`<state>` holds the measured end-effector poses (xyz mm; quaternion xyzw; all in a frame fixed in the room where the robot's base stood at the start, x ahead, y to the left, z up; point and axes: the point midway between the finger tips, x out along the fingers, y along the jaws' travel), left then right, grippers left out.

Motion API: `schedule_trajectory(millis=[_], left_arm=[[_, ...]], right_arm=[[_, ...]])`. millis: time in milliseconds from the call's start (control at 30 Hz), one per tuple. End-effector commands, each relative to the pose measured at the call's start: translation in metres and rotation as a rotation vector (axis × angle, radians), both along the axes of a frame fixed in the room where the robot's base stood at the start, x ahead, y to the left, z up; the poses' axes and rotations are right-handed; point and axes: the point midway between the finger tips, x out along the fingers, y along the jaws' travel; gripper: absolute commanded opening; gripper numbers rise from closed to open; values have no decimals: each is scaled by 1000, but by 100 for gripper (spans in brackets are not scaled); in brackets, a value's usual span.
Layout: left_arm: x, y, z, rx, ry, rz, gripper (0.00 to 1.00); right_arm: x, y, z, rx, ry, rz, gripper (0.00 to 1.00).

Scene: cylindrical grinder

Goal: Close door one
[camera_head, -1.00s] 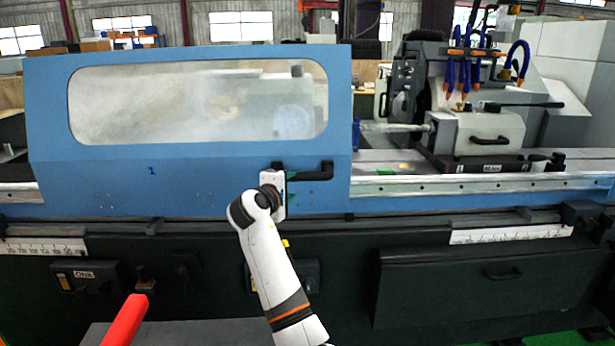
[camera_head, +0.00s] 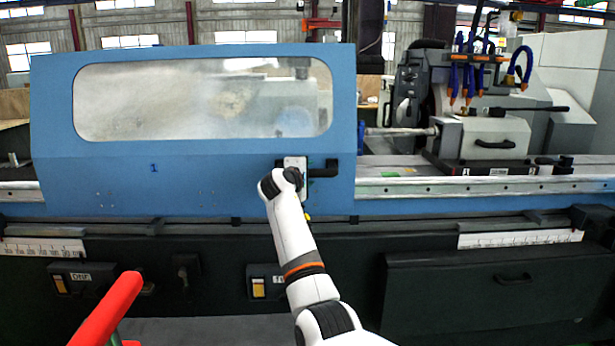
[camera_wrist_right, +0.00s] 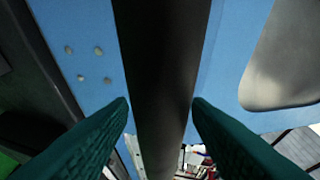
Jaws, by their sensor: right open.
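Door one (camera_head: 200,190) is the blue panel marked 1, with a long clouded window, on the front of the grinder. It covers the left part of the machine, and the area right of it is open. Its black handle (camera_head: 325,171) is at the door's lower right. My right gripper (camera_head: 294,168) is at the handle's left part, its fingers mostly hidden in the head view. In the right wrist view, the open teal fingers (camera_wrist_right: 161,101) stand on either side of the black handle bar (camera_wrist_right: 166,60). Contact cannot be told. My left gripper is out of view.
The exposed grinder head (camera_head: 484,138) with blue hoses stands right of the door. A metal rail (camera_head: 430,187) runs along the machine front. A dark lower cabinet (camera_head: 480,285) is below it. A red bar (camera_head: 108,310) shows at the lower left.

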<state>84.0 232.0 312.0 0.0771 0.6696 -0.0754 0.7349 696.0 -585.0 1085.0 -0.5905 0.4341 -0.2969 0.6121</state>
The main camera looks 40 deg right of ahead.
Motion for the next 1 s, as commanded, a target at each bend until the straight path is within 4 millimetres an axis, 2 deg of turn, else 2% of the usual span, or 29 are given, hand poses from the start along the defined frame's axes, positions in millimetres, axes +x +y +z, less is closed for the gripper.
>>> schedule_trajectory(millis=[67,300,333,667,867,1000], left_arm=[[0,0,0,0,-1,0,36],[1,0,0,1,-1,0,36],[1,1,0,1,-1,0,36],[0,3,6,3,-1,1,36],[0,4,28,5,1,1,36],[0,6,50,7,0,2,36]], right_arm=[[0,0,0,0,0,0,42],[0,0,0,0,0,0,2],[0,0,0,0,1,0,0],[-6,-7,1,-1,2,-3,0],[-32,-37,5,-3,5,-10,0],[-61,-71,7,-5,10,-15,0]])
